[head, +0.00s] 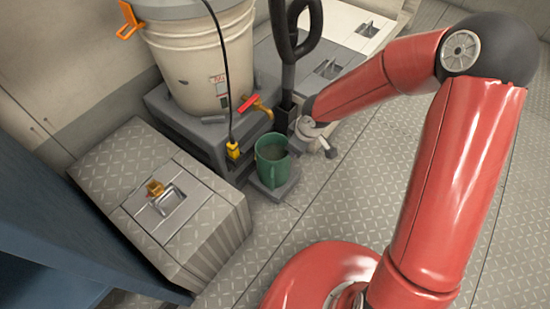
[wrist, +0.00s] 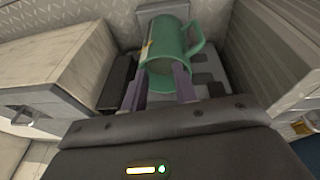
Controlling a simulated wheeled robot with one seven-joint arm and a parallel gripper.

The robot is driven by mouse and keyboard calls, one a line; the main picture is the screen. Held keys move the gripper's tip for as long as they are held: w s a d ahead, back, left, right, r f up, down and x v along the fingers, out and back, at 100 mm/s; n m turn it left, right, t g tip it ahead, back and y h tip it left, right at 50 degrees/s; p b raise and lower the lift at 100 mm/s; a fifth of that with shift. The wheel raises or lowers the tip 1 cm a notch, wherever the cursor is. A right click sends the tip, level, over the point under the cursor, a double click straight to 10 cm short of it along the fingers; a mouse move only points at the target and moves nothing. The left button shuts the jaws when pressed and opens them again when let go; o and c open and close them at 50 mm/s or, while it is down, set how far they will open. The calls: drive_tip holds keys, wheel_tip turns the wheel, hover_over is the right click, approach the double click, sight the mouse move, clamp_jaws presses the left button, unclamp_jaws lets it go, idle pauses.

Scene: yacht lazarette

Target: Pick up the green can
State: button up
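The green can (head: 272,165) looks like an open-topped mug and stands upright on a small low grey step below a tap in the head view. In the wrist view the can (wrist: 168,50) lies straight ahead, with its handle at the upper right. My gripper (wrist: 160,82) is open, its two purple-grey fingers spread apart at the near end of the can, one towards each side. Whether they touch it I cannot tell. In the head view my gripper (head: 318,140) is close against the can's right side, and its fingertips are hidden.
A white bucket (head: 195,60) with an orange-red tap stands on a grey stepped block (head: 165,112) behind the can. A black cable with a yellow plug (head: 233,150) hangs beside it. A latched locker (head: 150,170) stands close at left. Tread-plate floor (head: 345,190) is open at right.

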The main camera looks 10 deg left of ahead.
drive_tip(key=n+g+y, duration=0.1)
drive_tip(key=n+y, duration=0.1)
approach(267, 161)
wheel_tip(267, 161, down, 2)
drive_tip(key=x, duration=0.3)
drive_tip(key=shift+s+a+f, duration=0.1)
drive_tip(key=shift+s+a, duration=0.1)
drive_tip(key=shift+a, duration=0.15)
drive_tip(key=x, duration=0.1)
drive_tip(key=b+x, duration=0.1)
drive_tip(key=x, duration=0.1)
drive_tip(key=b+x, duration=0.1)
drive_tip(key=x, duration=0.1)
drive_tip(key=shift+w+f, duration=0.15)
drive_tip(key=shift+w, duration=0.25)
clamp_jaws()
drive_tip(key=shift+w, duration=0.1)
idle(0.3)
